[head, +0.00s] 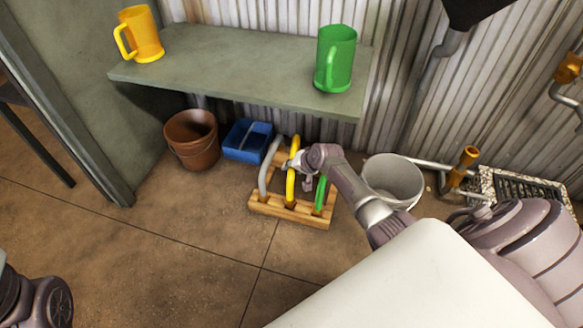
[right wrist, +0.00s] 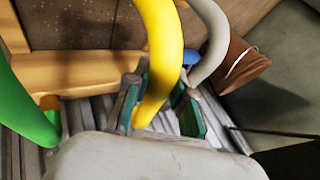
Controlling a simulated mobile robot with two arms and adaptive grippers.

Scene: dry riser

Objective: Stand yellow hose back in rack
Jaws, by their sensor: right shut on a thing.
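The yellow hose (head: 291,187) stands upright in a curve at the middle of the wooden rack (head: 270,209), between a grey hose (head: 265,178) and a green hose (head: 320,196). Its lower end meets the rack's front bar in the head view; how deep it sits cannot be told. My right gripper (head: 297,163) is shut on the yellow hose at its upper part. In the right wrist view the yellow hose (right wrist: 163,45) passes between the two fingers (right wrist: 161,104). The grey hose (right wrist: 212,35) and green hose (right wrist: 25,105) flank it.
A brown pot (head: 192,140) and a blue bin (head: 247,141) stand left of the rack. A white bucket (head: 393,180) stands to its right. A grey bench (head: 235,82) above holds a yellow mug (head: 142,36) and a green mug (head: 335,60). Floor in front is clear.

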